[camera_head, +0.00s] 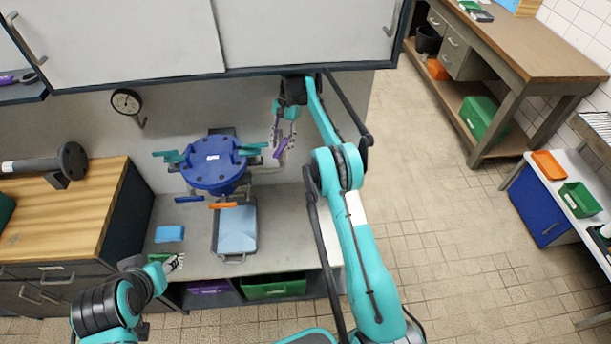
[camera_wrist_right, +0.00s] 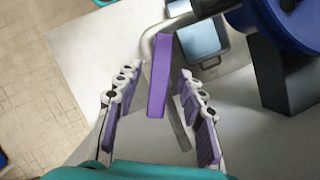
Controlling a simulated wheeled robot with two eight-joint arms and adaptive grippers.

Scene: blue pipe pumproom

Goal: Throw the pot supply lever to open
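A blue round pot body (camera_head: 212,165) with teal handles stands over the bench by the wall. A purple lever handle (camera_head: 281,147) sits to its right, and an orange lever handle (camera_head: 223,205) is at its front. No readable label shows which one is the pot supply lever. My right gripper (camera_head: 283,130) is open at the purple handle. In the right wrist view the purple handle (camera_wrist_right: 159,75) lies between the spread fingertips, with gaps visible on both sides. My left gripper (camera_head: 174,263) is low at the bench's front left, away from the levers; its opening is unclear.
A grey tray with a blue cloth-like piece (camera_head: 236,229) and a blue block (camera_head: 169,234) lie on the bench. Wall cabinets (camera_head: 300,35) hang just above my right gripper. The tiled floor at right is clear.

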